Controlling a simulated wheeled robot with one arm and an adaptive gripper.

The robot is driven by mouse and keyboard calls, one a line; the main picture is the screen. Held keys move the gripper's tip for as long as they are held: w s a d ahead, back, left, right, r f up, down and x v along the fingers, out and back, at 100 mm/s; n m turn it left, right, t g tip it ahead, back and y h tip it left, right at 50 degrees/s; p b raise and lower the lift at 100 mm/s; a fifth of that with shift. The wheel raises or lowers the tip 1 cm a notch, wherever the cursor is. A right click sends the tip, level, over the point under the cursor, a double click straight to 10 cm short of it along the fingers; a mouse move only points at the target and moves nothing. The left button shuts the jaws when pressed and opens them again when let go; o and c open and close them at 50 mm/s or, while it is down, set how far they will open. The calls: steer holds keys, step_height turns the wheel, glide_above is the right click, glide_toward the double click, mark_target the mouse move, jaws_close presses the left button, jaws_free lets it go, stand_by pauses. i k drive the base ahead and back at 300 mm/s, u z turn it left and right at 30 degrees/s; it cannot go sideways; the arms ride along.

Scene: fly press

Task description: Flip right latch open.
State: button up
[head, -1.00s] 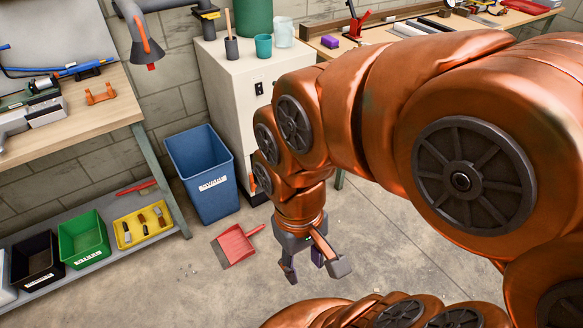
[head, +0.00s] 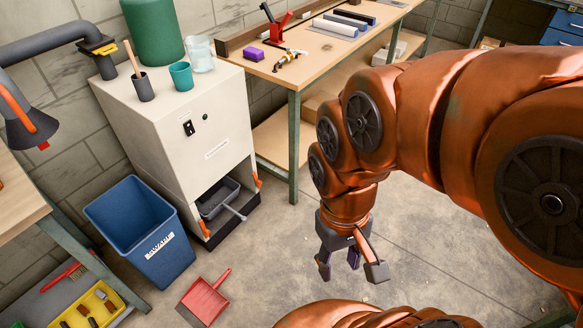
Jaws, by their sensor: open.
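The right latch (head: 257,180) is a small orange piece at the lower right edge of the white cabinet's (head: 190,155) front. A matching orange left latch (head: 204,228) is at the lower left edge. Between them a dark grey bin (head: 218,200) with a pale handle sits in the cabinet's bottom opening. The latches are too small for me to tell their exact position. My gripper (head: 350,269) points down with its fingers spread, open and empty. In the picture it is to the right of and below the right latch, apart from the cabinet.
A blue waste bin (head: 140,235) stands left of the cabinet, and a red dustpan (head: 204,300) lies on the floor before it. A wooden workbench (head: 330,62) with a green leg (head: 293,150) is close on the cabinet's right. The floor around my gripper is clear.

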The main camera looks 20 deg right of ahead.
mark_target(257, 182)
steer(key=z, duration=0.1)
steer(key=i, duration=1.35)
steer(key=u, duration=0.75)
